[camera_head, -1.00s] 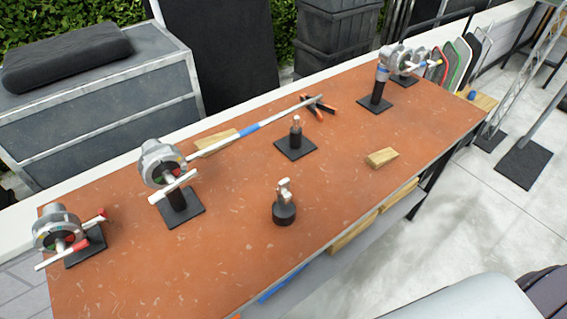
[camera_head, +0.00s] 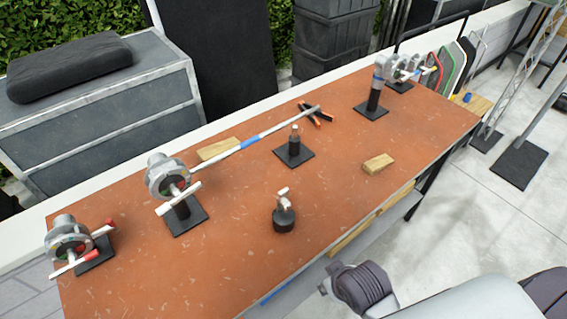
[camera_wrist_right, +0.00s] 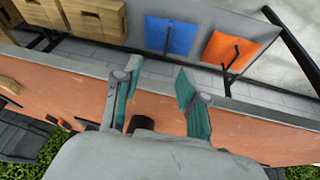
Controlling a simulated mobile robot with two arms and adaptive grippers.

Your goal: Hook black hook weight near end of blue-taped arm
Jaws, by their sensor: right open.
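A black hook weight (camera_head: 284,217) with a pale metal hook on top stands upright on the orange table, left of the front middle. The long silver arm with blue tape (camera_head: 249,142) reaches from a grey grip head (camera_head: 167,175) on a black stand toward the back right. Its far end is above the table. My right gripper (camera_wrist_right: 152,88) is open and empty in the right wrist view. A black round thing (camera_wrist_right: 143,123) shows between its fingers, partly hidden; I cannot tell whether it is the weight. My left gripper is not in view.
A second grip head with a red-taped bar (camera_head: 70,240) stands at the left. A small post on a black plate (camera_head: 294,150), a wood block (camera_head: 378,163) and orange-handled pliers (camera_head: 311,115) are on the table. Another stand (camera_head: 372,103) is at the back right.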

